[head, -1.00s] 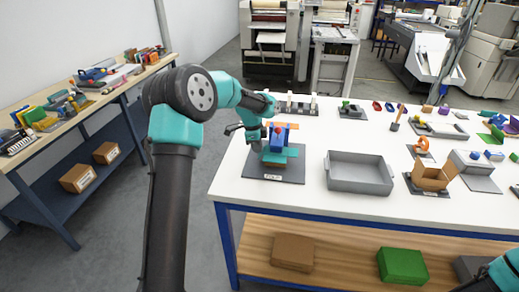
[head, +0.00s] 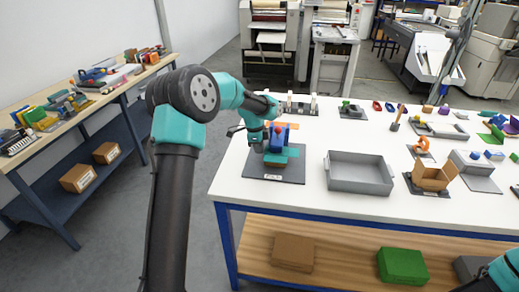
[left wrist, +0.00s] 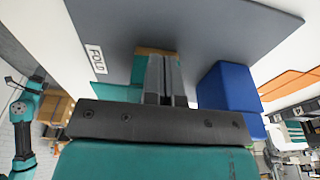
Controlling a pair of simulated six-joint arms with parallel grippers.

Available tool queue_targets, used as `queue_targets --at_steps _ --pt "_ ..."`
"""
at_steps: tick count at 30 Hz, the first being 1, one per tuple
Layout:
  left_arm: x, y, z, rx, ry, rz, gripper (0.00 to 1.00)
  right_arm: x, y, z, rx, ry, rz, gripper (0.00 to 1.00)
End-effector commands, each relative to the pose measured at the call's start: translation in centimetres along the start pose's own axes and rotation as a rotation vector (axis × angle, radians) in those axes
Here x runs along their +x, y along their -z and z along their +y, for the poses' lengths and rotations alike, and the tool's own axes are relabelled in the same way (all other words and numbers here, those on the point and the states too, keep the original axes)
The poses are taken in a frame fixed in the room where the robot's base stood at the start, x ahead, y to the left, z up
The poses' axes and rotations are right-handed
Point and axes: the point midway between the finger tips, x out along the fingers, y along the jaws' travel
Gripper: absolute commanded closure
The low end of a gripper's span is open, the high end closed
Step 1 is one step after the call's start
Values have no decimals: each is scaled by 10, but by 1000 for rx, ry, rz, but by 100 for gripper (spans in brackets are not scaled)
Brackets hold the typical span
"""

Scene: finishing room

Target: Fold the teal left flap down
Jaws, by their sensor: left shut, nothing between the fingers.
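A dark grey mat with a FOLD label (head: 275,172) lies at the near left corner of the white table. On it stands a small piece with a blue block (head: 281,134), an orange flap (head: 291,126) behind, and teal panels (head: 283,153) in front. The blue block (left wrist: 225,88), orange flap (left wrist: 290,83) and part of the teal (left wrist: 140,68) show in the left wrist view. My left gripper (left wrist: 160,58) is shut and empty, its tips over the teal part and a brown edge. Whether they touch is unclear. My right gripper is out of view.
A grey open bin (head: 358,172) stands right of the mat, with a brown open box (head: 431,178) beyond it. Several small parts are spread at the back right. Bare white tabletop lies between mat and bin.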

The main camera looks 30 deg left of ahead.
Motion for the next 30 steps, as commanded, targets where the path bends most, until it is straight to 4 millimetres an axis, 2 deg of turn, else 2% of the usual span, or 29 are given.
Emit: queue_targets --at_steps 11,30 --pt "1 0 0 1 -2 1 100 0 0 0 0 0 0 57" --pt "-3 -20 0 0 0 1 100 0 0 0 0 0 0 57"
